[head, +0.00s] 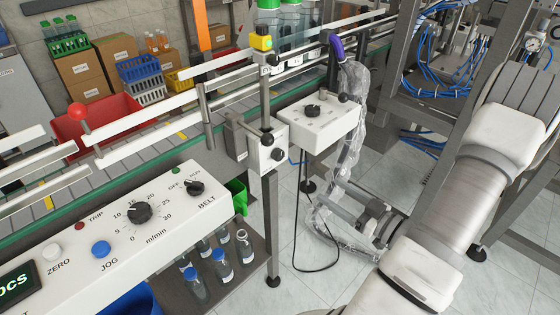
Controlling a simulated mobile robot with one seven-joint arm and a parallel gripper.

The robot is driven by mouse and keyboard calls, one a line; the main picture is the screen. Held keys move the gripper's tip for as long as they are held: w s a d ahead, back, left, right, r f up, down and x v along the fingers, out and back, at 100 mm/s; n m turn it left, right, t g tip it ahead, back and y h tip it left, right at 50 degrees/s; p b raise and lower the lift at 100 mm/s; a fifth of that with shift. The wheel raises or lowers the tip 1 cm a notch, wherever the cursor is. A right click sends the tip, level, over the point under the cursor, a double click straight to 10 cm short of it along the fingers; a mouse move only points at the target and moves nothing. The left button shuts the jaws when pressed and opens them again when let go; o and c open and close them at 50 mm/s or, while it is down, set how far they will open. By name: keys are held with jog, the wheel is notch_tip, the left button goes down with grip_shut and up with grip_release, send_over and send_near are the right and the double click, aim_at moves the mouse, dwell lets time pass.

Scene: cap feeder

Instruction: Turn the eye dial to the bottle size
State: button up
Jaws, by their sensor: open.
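A white box (335,125) on a stand, right of the conveyor, carries a black dial (313,110) on its top face, with marks too small to read. A smaller white box (266,163) on the rail post has two black knobs (267,139). I cannot tell which is the eye dial. Clear bottles with green caps (290,22) stand on the conveyor at the back. My gripper (345,212) is low in front of the stand, open and empty, apart from both boxes.
The belt panel (75,240) at front left has its own dial (139,212) and buttons. Blue-capped bottles (219,265) stand on a shelf below. A black cable (296,230) hangs by the stand. A metal frame (392,60) stands right. Tiled floor (290,285) is clear at front middle.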

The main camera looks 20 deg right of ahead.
aim_at(281, 157)
jog(key=b+x, duration=0.1)
jog(key=x, duration=1.6)
jog(key=shift+w, duration=0.1)
grip_shut()
